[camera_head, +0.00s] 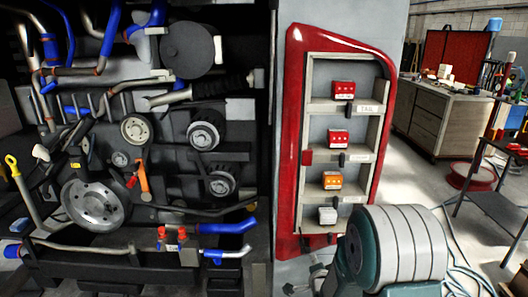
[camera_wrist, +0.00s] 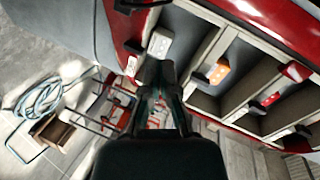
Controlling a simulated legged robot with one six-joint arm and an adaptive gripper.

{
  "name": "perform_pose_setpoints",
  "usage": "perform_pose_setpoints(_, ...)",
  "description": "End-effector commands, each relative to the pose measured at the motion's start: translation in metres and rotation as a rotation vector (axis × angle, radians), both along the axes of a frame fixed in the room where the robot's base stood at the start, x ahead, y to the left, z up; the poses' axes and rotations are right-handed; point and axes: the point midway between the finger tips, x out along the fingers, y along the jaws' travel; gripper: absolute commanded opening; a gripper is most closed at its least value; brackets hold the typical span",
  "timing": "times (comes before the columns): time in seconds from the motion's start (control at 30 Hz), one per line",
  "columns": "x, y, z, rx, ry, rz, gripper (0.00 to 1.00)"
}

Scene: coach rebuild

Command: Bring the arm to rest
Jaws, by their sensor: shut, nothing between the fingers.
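My gripper (camera_wrist: 160,82) shows in the wrist view with its fingers shut and nothing between them. It points toward the low end of a red-framed shelf unit (camera_wrist: 240,12), near the compartment with a white block (camera_wrist: 160,44). I cannot tell whether the fingertips touch the unit. In the head view, a grey and teal part of my arm fills the lower right, in front of the unit's lower right corner. My gripper is not visible there.
In the head view, the red-framed shelf (camera_head: 297,110) holds red blocks (camera_head: 343,90), an orange block (camera_head: 332,180) and a white block (camera_head: 327,215). An engine bay (camera_head: 95,205) is at left. A workbench (camera_head: 437,115) and dark table (camera_head: 500,210) stand right. A hose (camera_wrist: 38,100) lies on the floor.

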Motion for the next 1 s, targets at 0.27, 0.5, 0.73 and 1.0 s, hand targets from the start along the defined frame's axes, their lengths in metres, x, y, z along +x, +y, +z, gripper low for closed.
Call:
perform_pose_setpoints(0.27, -0.029, 0.0, 0.073, -0.242, 0.167, 0.091, 0.0)
perform_pose_setpoints(0.5, -0.078, -0.001, 0.122, -0.442, 0.317, 0.206, 0.0)
perform_pose_setpoints(0.73, -0.144, -0.001, 0.16, -0.619, 0.452, 0.346, 0.0)
perform_pose_setpoints(1.0, -0.238, -0.002, 0.189, -0.806, 0.594, 0.546, 0.0)
